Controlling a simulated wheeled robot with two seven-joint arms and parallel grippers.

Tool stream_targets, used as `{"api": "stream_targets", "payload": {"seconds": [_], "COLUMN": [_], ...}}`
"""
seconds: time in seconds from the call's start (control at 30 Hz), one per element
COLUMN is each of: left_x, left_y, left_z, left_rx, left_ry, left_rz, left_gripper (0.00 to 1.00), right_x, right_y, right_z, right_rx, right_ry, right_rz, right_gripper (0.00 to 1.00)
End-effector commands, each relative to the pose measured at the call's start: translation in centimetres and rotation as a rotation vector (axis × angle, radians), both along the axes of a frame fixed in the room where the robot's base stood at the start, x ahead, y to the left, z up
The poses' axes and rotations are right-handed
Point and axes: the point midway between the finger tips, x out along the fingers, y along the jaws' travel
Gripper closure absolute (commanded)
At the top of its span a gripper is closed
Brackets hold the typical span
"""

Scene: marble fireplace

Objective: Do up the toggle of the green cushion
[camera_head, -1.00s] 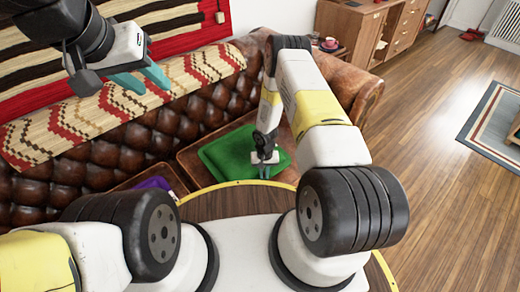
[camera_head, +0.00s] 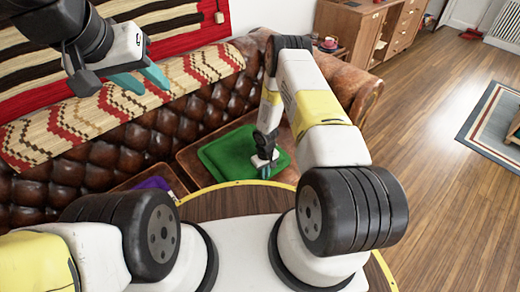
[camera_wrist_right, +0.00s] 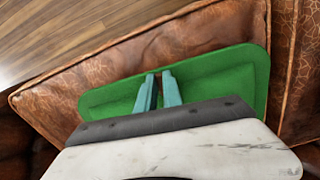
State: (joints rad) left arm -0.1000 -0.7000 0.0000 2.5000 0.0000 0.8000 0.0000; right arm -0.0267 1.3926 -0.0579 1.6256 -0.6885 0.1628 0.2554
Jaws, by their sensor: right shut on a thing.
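The green cushion (camera_head: 227,152) lies flat on the brown leather sofa seat. It also shows in the right wrist view (camera_wrist_right: 228,82) under my fingers. My right gripper (camera_head: 264,174) is at the cushion's near right part. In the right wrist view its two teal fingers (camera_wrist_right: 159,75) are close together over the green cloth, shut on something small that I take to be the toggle. The toggle itself is hidden or too small to make out, and no loop can be seen. My left gripper (camera_head: 154,84) is open and empty, high in front of the sofa back.
A purple thing (camera_head: 153,184) lies on the seat to the left. The tufted sofa back (camera_head: 130,145) carries a patterned throw (camera_head: 120,103). A wooden cabinet (camera_head: 352,28) stands behind the sofa arm.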

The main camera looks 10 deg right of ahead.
Motion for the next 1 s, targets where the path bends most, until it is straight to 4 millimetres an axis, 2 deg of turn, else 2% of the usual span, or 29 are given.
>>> {"api": "stream_targets", "payload": {"seconds": [0.3, 0.73, 0.77, 0.8, 1.0], "left_x": [0.00, 0.00, 0.00, 0.00, 0.00], "left_y": [0.00, 0.00, 0.00, 0.00, 0.00], "left_z": [0.00, 0.00, 0.00, 0.00, 0.00], "left_rx": [0.000, 0.000, 0.000, 0.000, 0.000], "left_ry": [0.000, 0.000, 0.000, 0.000, 0.000], "left_rz": [0.000, 0.000, 0.000, 0.000, 0.000], "left_gripper": [0.64, 0.64, 0.64, 0.64, 0.64], "right_x": [0.03, 0.01, 0.00, 0.00, 0.02], "right_y": [-0.08, -0.04, -0.03, -0.03, -0.04], "right_z": [0.01, 0.00, 0.00, 0.00, 0.00], "right_rx": [0.000, 0.000, 0.000, 0.000, 0.000], "right_ry": [0.001, 0.000, 0.000, 0.000, 0.000], "right_rz": [0.090, 0.099, 0.099, 0.099, 0.098], "right_gripper": [1.00, 1.00, 0.84, 0.80, 0.80]}}
